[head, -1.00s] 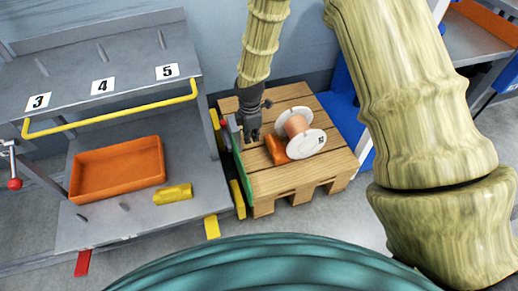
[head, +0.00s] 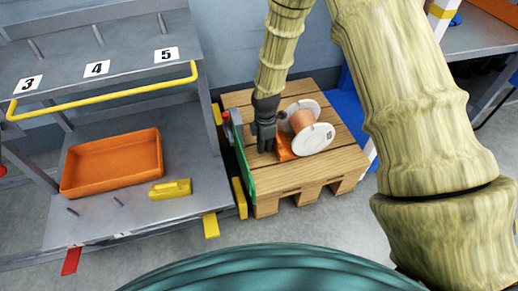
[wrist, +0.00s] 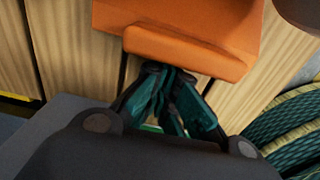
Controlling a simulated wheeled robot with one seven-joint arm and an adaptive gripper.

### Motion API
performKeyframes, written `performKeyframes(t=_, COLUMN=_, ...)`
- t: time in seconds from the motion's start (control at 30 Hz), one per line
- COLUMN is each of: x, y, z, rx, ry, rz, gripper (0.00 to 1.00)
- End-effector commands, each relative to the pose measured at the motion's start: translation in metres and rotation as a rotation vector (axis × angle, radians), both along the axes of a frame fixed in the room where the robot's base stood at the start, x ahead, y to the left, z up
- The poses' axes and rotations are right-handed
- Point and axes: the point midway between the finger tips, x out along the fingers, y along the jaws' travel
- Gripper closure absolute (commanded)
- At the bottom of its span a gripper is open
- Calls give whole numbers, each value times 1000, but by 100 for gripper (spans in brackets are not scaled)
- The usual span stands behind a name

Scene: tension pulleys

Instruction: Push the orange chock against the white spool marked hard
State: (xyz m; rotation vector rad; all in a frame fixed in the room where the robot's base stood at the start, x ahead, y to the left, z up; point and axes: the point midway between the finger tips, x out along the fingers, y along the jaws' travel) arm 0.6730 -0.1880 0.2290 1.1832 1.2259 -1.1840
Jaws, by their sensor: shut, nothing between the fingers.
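The white spool (head: 318,139), wound with copper-coloured wire, lies on its side on the wooden pallet (head: 330,167). A small dark mark shows on its near flange; I cannot read it. The orange chock (head: 286,148) sits on the pallet at the spool's left side, close to it or touching; part of it is hidden behind my gripper. My gripper (head: 265,148) is shut and empty, low over the pallet just left of the chock. In the wrist view the shut fingertips (wrist: 168,72) are at the edge of the orange chock (wrist: 185,45), seemingly touching it.
A green board (head: 247,172) with a red knob stands along the pallet's left edge. Further left is a grey bench with an orange tray (head: 112,188) and a yellow block (head: 170,189). Blue panels stand behind the pallet's right side. The pallet's front boards are clear.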

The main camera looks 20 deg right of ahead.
Motion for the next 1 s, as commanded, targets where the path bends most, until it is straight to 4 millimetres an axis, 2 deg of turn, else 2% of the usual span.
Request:
performKeyframes(t=0.63, x=0, y=-8, z=3, rx=1, ry=0, rz=-1, gripper=100)
performKeyframes(t=1.0, x=1, y=-31, z=3, rx=0, ry=1, rz=-2, gripper=100)
